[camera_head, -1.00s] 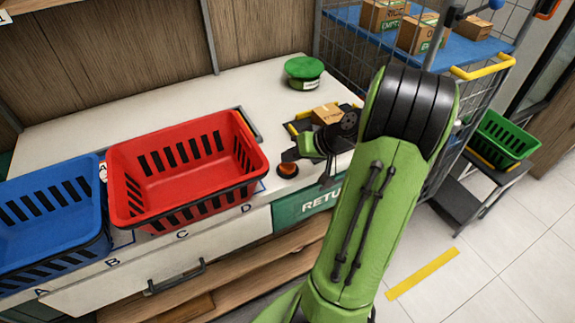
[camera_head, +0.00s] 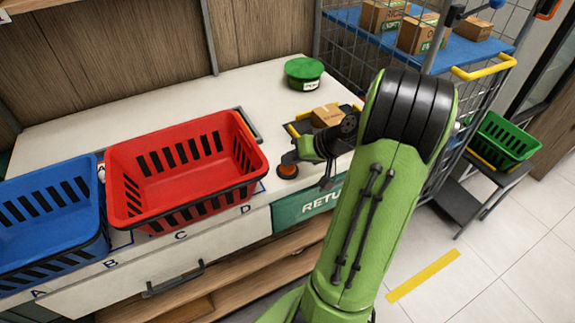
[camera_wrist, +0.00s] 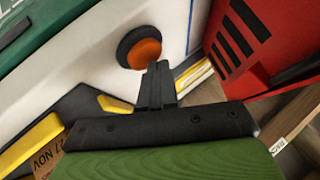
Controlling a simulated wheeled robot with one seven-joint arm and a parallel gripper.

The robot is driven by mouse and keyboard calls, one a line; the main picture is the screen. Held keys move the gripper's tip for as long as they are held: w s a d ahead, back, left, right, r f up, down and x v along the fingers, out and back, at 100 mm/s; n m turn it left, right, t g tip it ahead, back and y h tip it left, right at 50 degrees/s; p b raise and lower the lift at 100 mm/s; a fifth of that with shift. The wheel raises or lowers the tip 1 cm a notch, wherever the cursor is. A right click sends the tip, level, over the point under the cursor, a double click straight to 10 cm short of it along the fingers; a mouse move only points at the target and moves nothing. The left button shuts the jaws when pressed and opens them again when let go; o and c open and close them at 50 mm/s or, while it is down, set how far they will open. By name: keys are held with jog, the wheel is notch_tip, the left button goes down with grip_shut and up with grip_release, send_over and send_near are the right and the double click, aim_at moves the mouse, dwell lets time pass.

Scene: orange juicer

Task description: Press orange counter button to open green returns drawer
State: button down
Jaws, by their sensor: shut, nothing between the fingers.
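The orange button (camera_head: 288,170) with its dark round base sits on the white counter, right of the red basket. The wrist view shows its orange dome (camera_wrist: 144,52) more clearly. My gripper (camera_head: 293,156) is shut and empty, with its fingertips at the button in the head view. In the wrist view the shut fingers (camera_wrist: 158,68) overlap the button's lower edge; I cannot tell whether they touch it. The green returns drawer (camera_head: 308,206) appears closed, its front in line with the counter front. My arm hides its right part.
A red basket (camera_head: 120,203) and a blue basket (camera_head: 50,240) stand on the counter at left. A small carton (camera_head: 327,115) in a yellow-edged holder and a green round container (camera_head: 304,72) stand behind my gripper. A wire cart (camera_head: 480,45) stands at right.

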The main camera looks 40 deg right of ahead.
aim_at(292, 168)
jog(key=shift+f, duration=0.2)
jog(key=shift+r, duration=0.1)
jog(key=shift+r+p, duration=0.75)
jog(key=shift+r, duration=0.15)
notch_tip(292, 168, up, 5)
jog(key=p, duration=0.4)
dwell(0.4)
jog(key=shift+s, duration=0.15)
dwell(0.4)
